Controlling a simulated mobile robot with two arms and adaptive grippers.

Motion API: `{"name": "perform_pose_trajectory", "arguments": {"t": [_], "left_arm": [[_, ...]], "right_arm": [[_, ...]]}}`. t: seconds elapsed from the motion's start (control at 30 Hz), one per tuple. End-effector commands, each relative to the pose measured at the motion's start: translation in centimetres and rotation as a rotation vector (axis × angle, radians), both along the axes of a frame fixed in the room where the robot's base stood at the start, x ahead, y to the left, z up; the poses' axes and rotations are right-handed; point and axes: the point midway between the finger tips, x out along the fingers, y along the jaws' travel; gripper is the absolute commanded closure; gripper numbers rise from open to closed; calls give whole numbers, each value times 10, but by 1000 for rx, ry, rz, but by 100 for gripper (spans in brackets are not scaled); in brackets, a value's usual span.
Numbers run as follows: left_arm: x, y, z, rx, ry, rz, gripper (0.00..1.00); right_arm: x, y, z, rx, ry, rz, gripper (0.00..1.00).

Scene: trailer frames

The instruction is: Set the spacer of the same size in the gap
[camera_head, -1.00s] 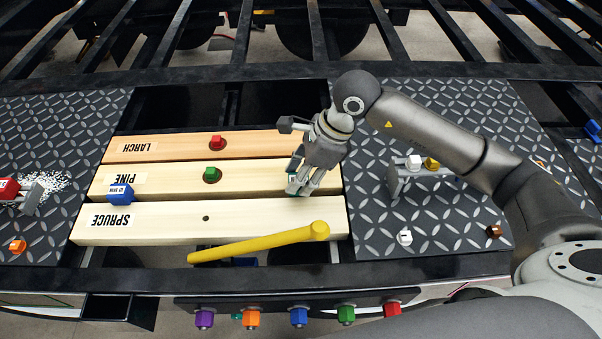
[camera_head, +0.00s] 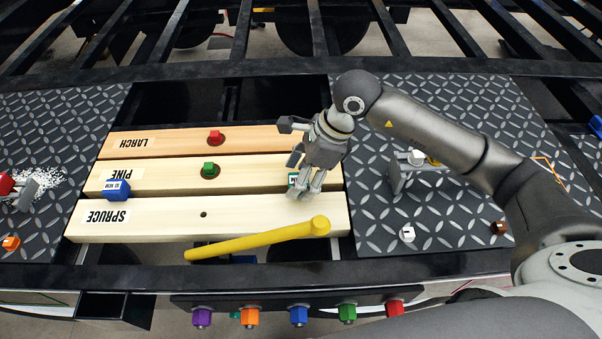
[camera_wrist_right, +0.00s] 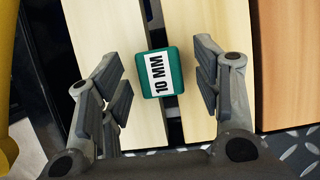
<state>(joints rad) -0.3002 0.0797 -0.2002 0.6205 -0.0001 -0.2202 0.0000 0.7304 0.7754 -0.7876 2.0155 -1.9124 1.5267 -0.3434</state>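A teal spacer marked 10 MM (camera_wrist_right: 162,74) sits at the gap between the pine board (camera_head: 250,176) and the spruce board (camera_head: 260,212). It also shows in the head view (camera_head: 293,180), partly hidden by my right gripper (camera_head: 303,188). In the wrist view the right gripper (camera_wrist_right: 163,85) is open, with a finger on either side of the spacer and clear space between. How deep the spacer sits is hard to tell. A blue labelled spacer (camera_head: 116,190) stands at the left end of the same gap. My left gripper is not in view.
A yellow-handled tool (camera_head: 250,242) lies along the spruce board's front edge. The larch board (camera_head: 170,142) lies behind, with a red knob; pine has a green one. A grey bracket (camera_head: 397,178) and small blocks stand on the right plate. Coloured knobs line the front rail.

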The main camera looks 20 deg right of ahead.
Motion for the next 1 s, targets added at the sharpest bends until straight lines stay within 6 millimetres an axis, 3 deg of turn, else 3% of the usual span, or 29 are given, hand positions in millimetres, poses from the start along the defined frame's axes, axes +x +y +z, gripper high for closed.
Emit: {"name": "perform_pose_trajectory", "arguments": {"t": [0.37,0.8,1.0], "left_arm": [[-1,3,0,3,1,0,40],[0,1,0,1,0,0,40],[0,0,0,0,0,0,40]], "right_arm": [[0,-3,7,0,-1,0,40],[-9,-35,85,-1,-4,-2,40],[-12,-43,107,0,-2,0,40]]}}
